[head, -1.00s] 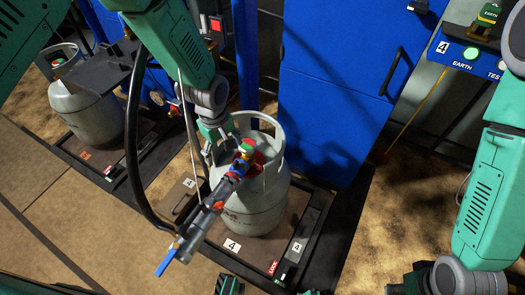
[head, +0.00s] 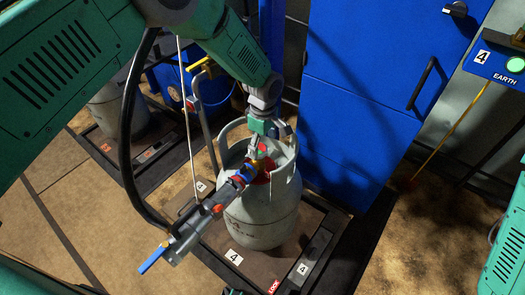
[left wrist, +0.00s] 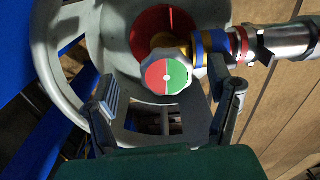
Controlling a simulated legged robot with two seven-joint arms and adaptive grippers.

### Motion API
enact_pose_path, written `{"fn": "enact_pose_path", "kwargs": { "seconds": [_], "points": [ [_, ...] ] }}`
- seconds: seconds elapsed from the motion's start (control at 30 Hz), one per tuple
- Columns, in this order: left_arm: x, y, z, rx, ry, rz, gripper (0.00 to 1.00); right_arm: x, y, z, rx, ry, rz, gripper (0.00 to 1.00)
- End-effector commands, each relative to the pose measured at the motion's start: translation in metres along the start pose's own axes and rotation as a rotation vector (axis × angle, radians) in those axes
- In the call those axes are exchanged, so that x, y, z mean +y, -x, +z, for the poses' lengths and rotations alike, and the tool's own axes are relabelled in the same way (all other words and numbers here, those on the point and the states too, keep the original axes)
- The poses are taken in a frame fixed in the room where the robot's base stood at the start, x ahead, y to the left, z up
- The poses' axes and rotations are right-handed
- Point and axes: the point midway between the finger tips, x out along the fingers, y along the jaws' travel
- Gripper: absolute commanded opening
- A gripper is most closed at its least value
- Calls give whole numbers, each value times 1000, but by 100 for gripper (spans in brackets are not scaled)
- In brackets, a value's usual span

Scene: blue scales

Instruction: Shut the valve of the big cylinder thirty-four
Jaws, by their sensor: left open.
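The big grey cylinder (head: 262,222) stands upright on the scale at the place marked 4. I cannot read a number on it. Its valve knob (head: 262,149) is at the top, inside the collar; in the left wrist view the knob (left wrist: 167,78) shows a red half and a green half. A grey filling connector (head: 208,214) with a blue lever is attached at the valve. My left gripper (head: 264,134) is over the collar, close to the knob. In the left wrist view its open fingers (left wrist: 168,102) are on either side below the knob, apart from it.
The collar (left wrist: 45,45) surrounds the valve closely. A blue cabinet (head: 362,90) stands behind the cylinder. A black hose (head: 124,150) and a thin cable hang on the left. Another cylinder (head: 118,112) stands back left. The floor at the right is clear.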

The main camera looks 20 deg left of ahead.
Motion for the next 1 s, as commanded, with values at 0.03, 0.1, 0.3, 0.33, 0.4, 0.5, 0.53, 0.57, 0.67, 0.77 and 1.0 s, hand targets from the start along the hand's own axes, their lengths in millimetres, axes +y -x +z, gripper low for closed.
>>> {"fn": "enact_pose_path", "kwargs": {
  "seconds": [0.03,0.1,0.3,0.33,0.4,0.5,0.53,0.57,0.67,0.77,1.0],
  "points": [
    [-1,-10,-3,-2,4,-1,75,0,-4,0,0,0,0,40],
    [-1,-17,-5,-6,5,0,75,0,-5,0,0,1,0,40],
    [-2,-25,-6,-7,3,1,75,-1,-7,0,0,2,-1,40],
    [-1,-25,-5,-6,3,1,75,-1,-7,0,0,2,-1,40],
    [-1,-24,-3,-2,3,0,75,-1,-6,0,0,2,-1,40],
    [0,-24,-2,1,4,0,75,-1,-6,0,1,2,-1,40],
    [0,-23,-1,2,3,-1,75,-1,-6,0,1,2,-1,40],
    [0,-23,0,2,3,-1,64,-1,-6,0,1,2,-1,40],
    [0,-23,0,2,3,0,29,0,-6,0,0,1,0,40],
    [0,-23,-1,-3,3,2,24,0,-6,0,0,1,0,40],
    [1,-23,-1,-8,2,5,24,-1,-6,0,0,1,-1,40]
  ]
}}
